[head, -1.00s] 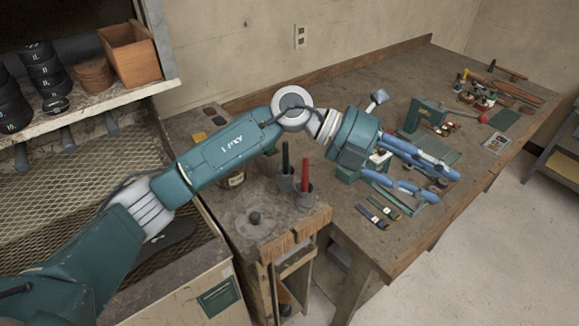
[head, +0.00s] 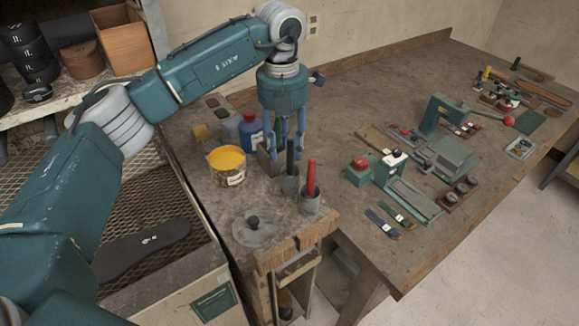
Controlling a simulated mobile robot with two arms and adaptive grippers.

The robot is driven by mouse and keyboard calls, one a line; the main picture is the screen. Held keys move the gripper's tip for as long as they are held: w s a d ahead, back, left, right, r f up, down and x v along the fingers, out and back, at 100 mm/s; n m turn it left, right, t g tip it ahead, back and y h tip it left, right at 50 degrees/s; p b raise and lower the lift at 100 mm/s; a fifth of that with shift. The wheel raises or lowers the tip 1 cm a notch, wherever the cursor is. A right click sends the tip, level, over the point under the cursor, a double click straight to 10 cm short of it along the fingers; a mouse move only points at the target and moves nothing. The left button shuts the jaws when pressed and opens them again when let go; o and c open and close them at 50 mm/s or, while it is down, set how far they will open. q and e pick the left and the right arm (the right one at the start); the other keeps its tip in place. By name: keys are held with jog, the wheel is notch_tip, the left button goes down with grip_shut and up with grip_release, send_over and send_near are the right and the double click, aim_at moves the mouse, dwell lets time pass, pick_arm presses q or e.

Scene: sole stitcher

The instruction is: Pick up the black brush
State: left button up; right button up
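The black brush (head: 290,158) stands upright, handle up, in a small grey metal cup (head: 287,185) on the left end of the bench. My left gripper (head: 284,150) points straight down with its two blue fingers apart. In the picture the top of the black handle shows between the fingers, toward the right one. I cannot tell whether they are at the same depth, and no grip on it shows. The red brush (head: 311,178) stands in its own cup (head: 310,203) just right and nearer. My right gripper is not in view.
An open can of yellow paste (head: 227,164) stands left of the cups, with a blue bottle (head: 250,134) behind it. A round lid (head: 254,227) lies in front. A green press (head: 401,184) and small tools occupy the bench to the right.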

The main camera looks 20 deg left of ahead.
aim_at(290, 173)
pick_arm(q)
jog(key=shift+w+d+f+p, duration=0.2)
jog(key=shift+f+p, duration=0.3)
jog(key=shift+f, duration=0.1)
jog(key=shift+w+d+f+p, duration=0.15)
jog(key=shift+f+p, duration=0.3)
jog(key=shift+f, duration=0.1)
notch_tip(290, 173, down, 3)
jog(key=shift+s+p, duration=0.1)
jog(key=shift+p, duration=0.25)
jog(key=shift+c, duration=0.6)
jog(key=shift+d, duration=0.1)
grip_shut()
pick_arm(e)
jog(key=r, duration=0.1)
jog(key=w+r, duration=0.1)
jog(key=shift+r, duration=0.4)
